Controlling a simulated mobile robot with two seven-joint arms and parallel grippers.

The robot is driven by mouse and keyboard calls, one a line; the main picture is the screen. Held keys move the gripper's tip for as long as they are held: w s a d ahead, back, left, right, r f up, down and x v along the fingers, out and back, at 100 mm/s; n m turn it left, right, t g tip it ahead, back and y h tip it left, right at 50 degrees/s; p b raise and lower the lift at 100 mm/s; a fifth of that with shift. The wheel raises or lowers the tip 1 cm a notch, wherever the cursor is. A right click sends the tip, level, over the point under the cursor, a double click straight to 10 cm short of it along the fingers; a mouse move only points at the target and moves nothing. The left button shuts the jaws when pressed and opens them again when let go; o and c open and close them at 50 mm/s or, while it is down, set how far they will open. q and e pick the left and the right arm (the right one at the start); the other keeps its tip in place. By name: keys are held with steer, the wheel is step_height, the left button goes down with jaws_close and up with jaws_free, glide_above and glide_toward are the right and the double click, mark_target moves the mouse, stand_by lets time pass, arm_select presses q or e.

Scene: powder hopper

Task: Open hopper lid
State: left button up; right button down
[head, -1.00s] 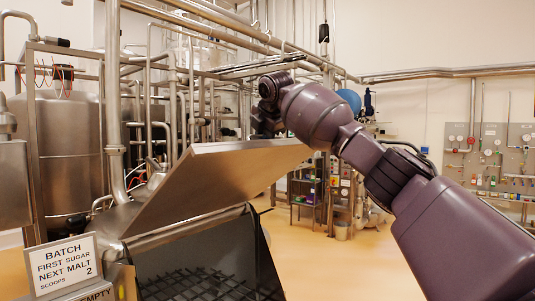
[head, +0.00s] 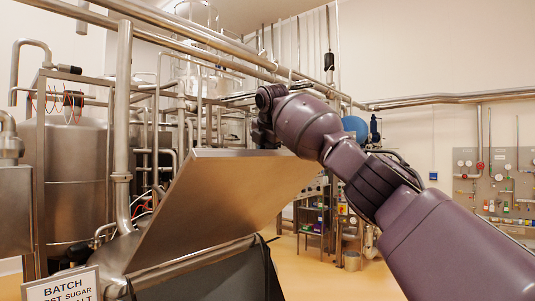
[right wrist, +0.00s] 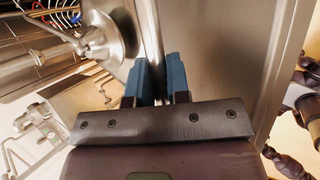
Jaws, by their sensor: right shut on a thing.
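The hopper lid (head: 215,200), a flat brushed-metal panel, stands raised and steeply tilted above the dark hopper body (head: 215,277) in the head view. Its lower edge is at the hinge side on the left. My right arm reaches in from the right, and my right gripper (head: 262,132) is at the lid's upper edge, its fingertips hidden there. In the right wrist view the blue fingers of my right gripper (right wrist: 161,80) are shut on a narrow metal bar beside the lid panel (right wrist: 220,45), apparently the lid's handle. My left gripper is not in view.
A batch sign (head: 62,287) stands at the lower left by the hopper. Metal tanks (head: 75,175) and pipes fill the left and back. A shelf rack (head: 313,220) stands behind the lid. Open floor (head: 320,278) lies right of the hopper.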

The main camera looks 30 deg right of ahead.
steer(key=c, duration=1.1)
jaws_free()
steer(key=shift+w+a+f, duration=0.1)
steer(key=shift+w+f, duration=0.05)
steer(key=shift+w, duration=0.05)
steer(key=shift+s, duration=0.1)
steer(key=shift+s+r, duration=0.3)
steer(key=shift+r, duration=0.25)
steer(key=v, duration=0.9)
steer(key=shift+s+r+b, duration=0.15)
steer(key=shift+r+b, duration=0.1)
steer(key=shift+b, duration=0.15)
steer(key=shift+a, duration=0.15)
